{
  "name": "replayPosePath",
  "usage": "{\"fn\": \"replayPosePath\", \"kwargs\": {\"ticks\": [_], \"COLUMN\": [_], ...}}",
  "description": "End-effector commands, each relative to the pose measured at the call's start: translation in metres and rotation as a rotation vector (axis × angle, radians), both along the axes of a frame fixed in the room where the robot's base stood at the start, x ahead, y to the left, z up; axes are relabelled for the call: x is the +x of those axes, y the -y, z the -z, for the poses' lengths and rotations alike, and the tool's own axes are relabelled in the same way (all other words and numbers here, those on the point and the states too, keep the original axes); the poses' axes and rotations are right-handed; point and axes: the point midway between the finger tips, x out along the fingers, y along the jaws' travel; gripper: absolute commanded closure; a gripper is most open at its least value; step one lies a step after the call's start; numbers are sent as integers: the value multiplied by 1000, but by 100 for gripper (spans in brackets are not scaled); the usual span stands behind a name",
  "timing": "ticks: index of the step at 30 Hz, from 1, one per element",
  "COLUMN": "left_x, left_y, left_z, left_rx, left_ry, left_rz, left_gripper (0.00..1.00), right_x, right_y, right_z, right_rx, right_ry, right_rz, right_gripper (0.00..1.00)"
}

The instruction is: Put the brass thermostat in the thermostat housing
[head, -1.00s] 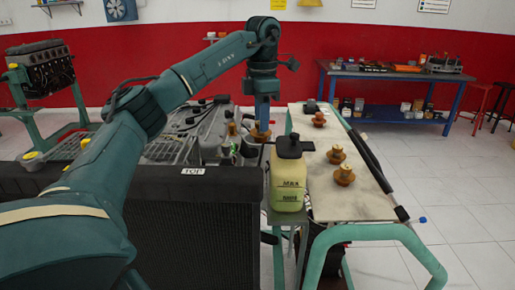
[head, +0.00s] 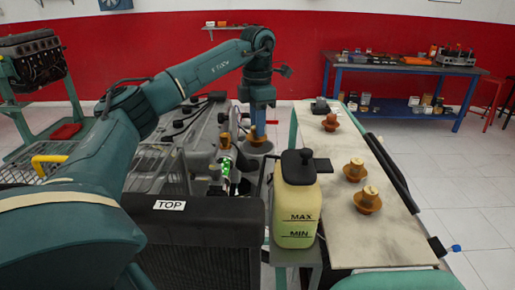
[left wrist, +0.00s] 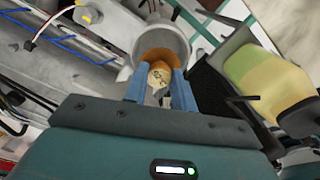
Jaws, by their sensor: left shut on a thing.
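My left gripper (head: 257,130) points down over the engine and is shut on the brass thermostat (head: 256,138). In the left wrist view the blue fingers (left wrist: 160,92) grip the thermostat (left wrist: 158,74) from both sides. Its copper-coloured flange lies at the mouth of the round grey thermostat housing (left wrist: 164,34), with the housing rim around it. In the head view the housing (head: 262,150) shows just below the gripper. I cannot tell how deep the thermostat sits. My right gripper is not in view.
A coolant bottle (head: 297,205) with a black cap stands close to the right of the housing. The trolley top (head: 345,230) holds other similar thermostats (head: 354,170). A radiator (head: 205,235) marked TOP stands in front of the engine.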

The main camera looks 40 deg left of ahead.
Motion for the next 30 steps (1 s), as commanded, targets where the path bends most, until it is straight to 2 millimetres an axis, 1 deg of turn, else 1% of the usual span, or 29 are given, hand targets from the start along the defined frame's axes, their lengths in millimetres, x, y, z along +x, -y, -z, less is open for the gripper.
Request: {"fn": "replayPosePath", "kwargs": {"ticks": [1, 3, 8, 15, 26, 27, 29, 30], "left_x": [-1, -1, -1, -1, 0, 0, 0, 0], "left_y": [0, 0, 0, 0, 0, 0, 0, 0], "left_z": [9, 17, 29, 59, 65, 64, 64, 64], "left_rx": [0, 0, 0, -1, -1, -1, -1, -1], "left_ry": [-3, -2, -1, -2, 0, 0, 0, 0], "left_rz": [0, 0, 0, 0, 0, 0, 1, 1], "left_gripper": [97, 97, 97, 97, 97, 71, 66, 65], "right_x": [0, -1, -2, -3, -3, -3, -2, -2], "right_y": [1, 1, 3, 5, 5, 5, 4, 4], "right_z": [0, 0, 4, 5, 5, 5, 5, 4], "right_rx": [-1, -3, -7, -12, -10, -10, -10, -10], "right_ry": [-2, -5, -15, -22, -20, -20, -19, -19], "right_rz": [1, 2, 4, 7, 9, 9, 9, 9], "right_gripper": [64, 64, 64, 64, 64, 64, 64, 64]}}
